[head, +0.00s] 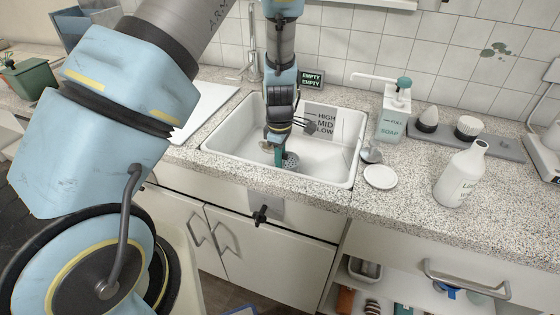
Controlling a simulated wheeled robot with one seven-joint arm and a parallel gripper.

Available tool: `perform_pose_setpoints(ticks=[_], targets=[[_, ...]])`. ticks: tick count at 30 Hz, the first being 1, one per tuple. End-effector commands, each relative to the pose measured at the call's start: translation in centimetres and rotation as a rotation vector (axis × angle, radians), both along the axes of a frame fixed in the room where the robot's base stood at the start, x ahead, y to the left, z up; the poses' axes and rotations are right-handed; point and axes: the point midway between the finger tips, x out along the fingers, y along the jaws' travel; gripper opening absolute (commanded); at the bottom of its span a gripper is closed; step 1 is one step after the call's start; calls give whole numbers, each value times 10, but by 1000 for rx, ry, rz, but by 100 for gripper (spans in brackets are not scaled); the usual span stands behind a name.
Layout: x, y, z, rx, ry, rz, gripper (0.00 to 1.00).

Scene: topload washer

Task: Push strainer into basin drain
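The white basin (335,172) is set into the speckled counter. A small grey, round, perforated piece (291,161), which looks like the strainer, is at the bottom of the basin. My gripper (279,157) reaches down into the basin just left of this piece, with a teal part at its tip. The gripper overlaps the piece's left edge in this view, and I cannot tell whether they touch. The finger gap does not show. The drain opening is not visible, so I cannot tell how the piece sits in it.
A faucet (254,45) stands behind the basin. A soap dispenser (394,110), a white disc (380,177), a small metallic item (371,153) and a white bottle (461,176) stand to the right. A sign marked HIGH, MID, LOW (326,122) is on the basin's back wall.

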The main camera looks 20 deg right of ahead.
Motion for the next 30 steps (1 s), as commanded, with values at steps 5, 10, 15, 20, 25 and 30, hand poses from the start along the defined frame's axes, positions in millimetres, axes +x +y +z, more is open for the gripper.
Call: perform_pose_setpoints(ticks=[5,10,15,20,25,30], targets=[[0,0,0,0,0,0,0],[0,0,0,0,0,0,0],[0,0,-1,0,0,0,0],[0,0,-5,0,0,0,0],[0,0,-9,0,0,0,0],[0,0,-13,0,0,0,0]])
